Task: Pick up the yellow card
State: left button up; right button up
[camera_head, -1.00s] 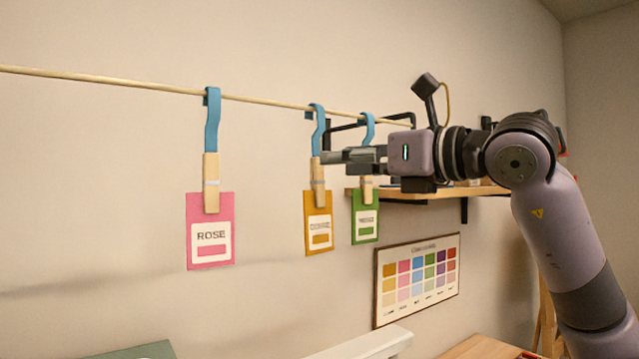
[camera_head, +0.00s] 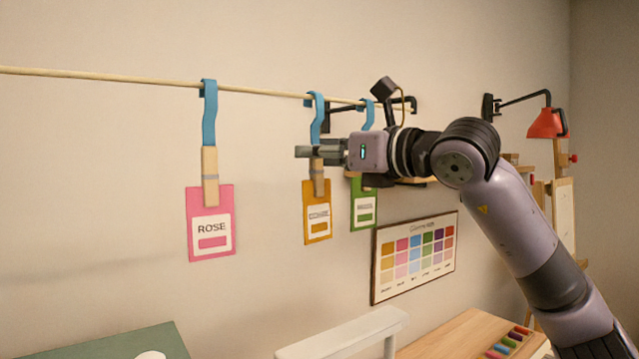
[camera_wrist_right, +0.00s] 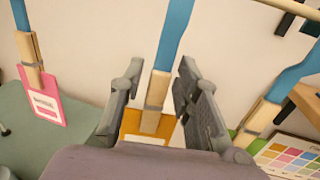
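The yellow-orange card (camera_head: 317,212) hangs in the middle of three cards, from a wooden clothespin (camera_head: 317,174) on a blue strap. In the right wrist view the card (camera_wrist_right: 133,124) shows partly, below its clothespin (camera_wrist_right: 157,96). My right gripper (camera_head: 303,152) is at the height of the strap's lower end and the clothespin's top. Its two fingers (camera_wrist_right: 160,76) are open, one on each side of the strap and clothespin, with gaps visible. The card's lower part is hidden by my gripper body in the wrist view. My left gripper is not in view.
The pink ROSE card (camera_head: 211,222) hangs to the left, and the green card (camera_head: 364,206) hangs close to the right. A thin rod (camera_head: 258,92) carries the straps. A color chart (camera_head: 414,256) is on the wall. A wooden table (camera_head: 450,343) stands below.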

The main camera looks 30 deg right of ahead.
grip_shut()
jog(key=shift+r, duration=0.15)
